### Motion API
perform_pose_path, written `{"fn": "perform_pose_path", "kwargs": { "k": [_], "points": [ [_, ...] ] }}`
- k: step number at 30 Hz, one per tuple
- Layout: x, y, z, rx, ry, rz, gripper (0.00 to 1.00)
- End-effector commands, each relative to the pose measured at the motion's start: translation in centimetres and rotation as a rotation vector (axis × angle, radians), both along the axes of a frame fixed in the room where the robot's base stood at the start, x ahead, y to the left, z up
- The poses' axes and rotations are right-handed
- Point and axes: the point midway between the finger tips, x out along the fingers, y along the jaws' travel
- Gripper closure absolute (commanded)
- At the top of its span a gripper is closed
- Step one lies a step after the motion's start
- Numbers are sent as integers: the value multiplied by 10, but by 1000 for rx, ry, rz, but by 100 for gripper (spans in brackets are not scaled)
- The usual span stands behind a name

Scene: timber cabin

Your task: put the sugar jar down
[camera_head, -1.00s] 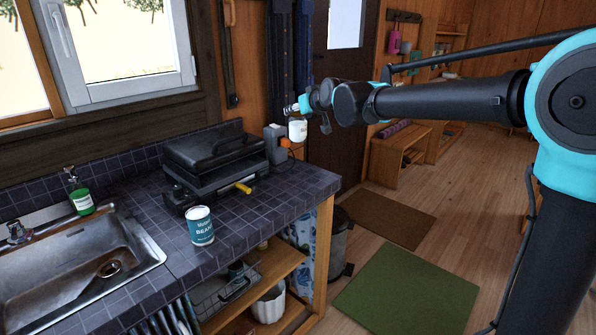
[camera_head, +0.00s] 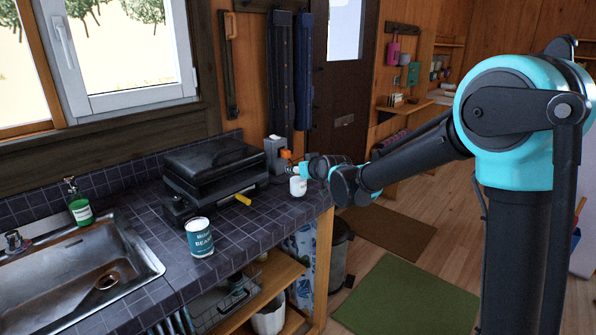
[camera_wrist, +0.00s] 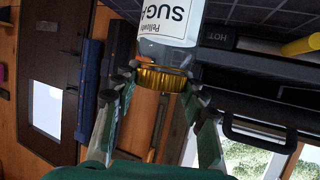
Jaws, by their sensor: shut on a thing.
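The sugar jar (camera_head: 298,188), white-labelled, is at the right end of the dark tiled counter (camera_head: 262,219) in the head view. In the wrist view the jar (camera_wrist: 168,22) appears upside down, with clear walls, a "SUGAR" label partly cut off and a gold lid. My gripper (camera_wrist: 163,82) is shut on the jar at its lid, one finger on each side. In the head view my gripper (camera_head: 304,170) is small, at the jar's top. The jar looks upright and at or just above the counter top; I cannot tell whether its base touches.
A black grill (camera_head: 213,168) with a yellow handle (camera_head: 243,200) stands left of the jar. A grey box (camera_head: 275,154) is behind it. A beans can (camera_head: 200,238) stands near the front edge. The sink (camera_head: 70,280) is at left. Bare tiles lie between can and jar.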

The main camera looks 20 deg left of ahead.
Motion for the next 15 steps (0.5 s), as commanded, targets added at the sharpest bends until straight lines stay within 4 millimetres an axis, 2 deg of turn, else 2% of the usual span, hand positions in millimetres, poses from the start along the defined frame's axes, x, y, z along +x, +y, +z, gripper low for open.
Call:
{"fn": "perform_pose_path", "kwargs": {
  "k": [2, 12, 13, 15],
  "points": [
    [0, 0, -7, 1, -1, 0, 100],
    [0, 0, -10, 1, -1, 0, 100],
    [0, 0, -10, 0, 0, 0, 55],
    [0, 0, -10, 0, 0, 0, 47]
  ]
}}
